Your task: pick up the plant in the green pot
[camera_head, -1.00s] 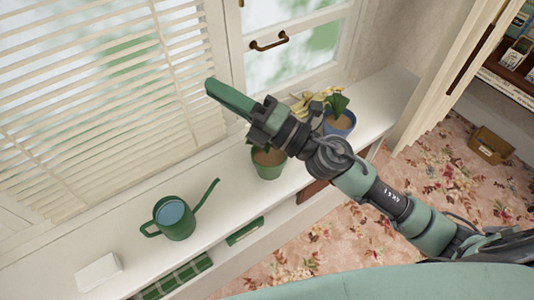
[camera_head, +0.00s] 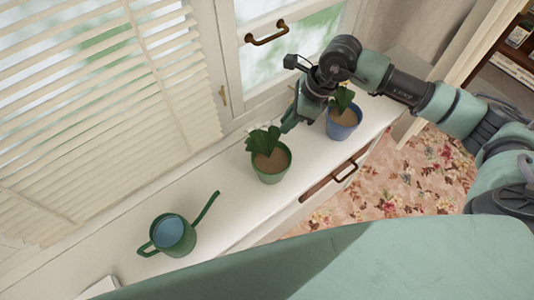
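The plant in the green pot (camera_head: 271,167) stands upright on the white sill, with dark green leaves and brown soil. My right gripper (camera_head: 290,122) is above the sill, just to the right of and behind this plant, pointing down and left. Its fingers look dark green and overlap in this view, so I cannot tell whether they are open or shut. I see no clear contact with the plant. A second plant in a blue pot (camera_head: 342,124) stands to the right, close beside my gripper and partly behind it. My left gripper is not in view.
A green watering can (camera_head: 174,235) stands on the sill (camera_head: 225,208) to the left, its spout toward the green pot. Window blinds (camera_head: 90,100) and a window handle (camera_head: 267,34) are behind. A drawer handle (camera_head: 345,172) is on the front. Flowered carpet (camera_head: 425,170) lies below.

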